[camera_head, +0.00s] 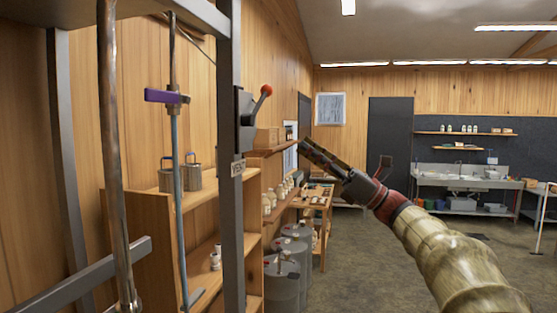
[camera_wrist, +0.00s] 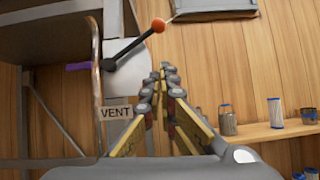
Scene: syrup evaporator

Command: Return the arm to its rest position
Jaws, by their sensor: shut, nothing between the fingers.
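My arm (camera_head: 450,255) reaches up from the lower right in the head view. My gripper (camera_head: 306,146) is at its far end, pointing up and left, in the air in front of the shelves. In the wrist view the fingers of my gripper (camera_wrist: 163,72) meet at their tips, with nothing between them. Beyond them is a lever with a red-orange ball (camera_wrist: 158,25) on a grey box above a VENT label (camera_wrist: 115,113). In the head view the lever's red ball (camera_head: 266,90) is up and left of the gripper, apart from it in the picture.
A grey metal post (camera_head: 231,200) stands at the left, near a pipe with a purple handle (camera_head: 166,97). Wooden shelves (camera_head: 195,190) hold metal cans. Grey drums (camera_head: 282,282) stand below. A sink bench (camera_head: 465,180) is at the back right. Open floor (camera_head: 360,260) lies between.

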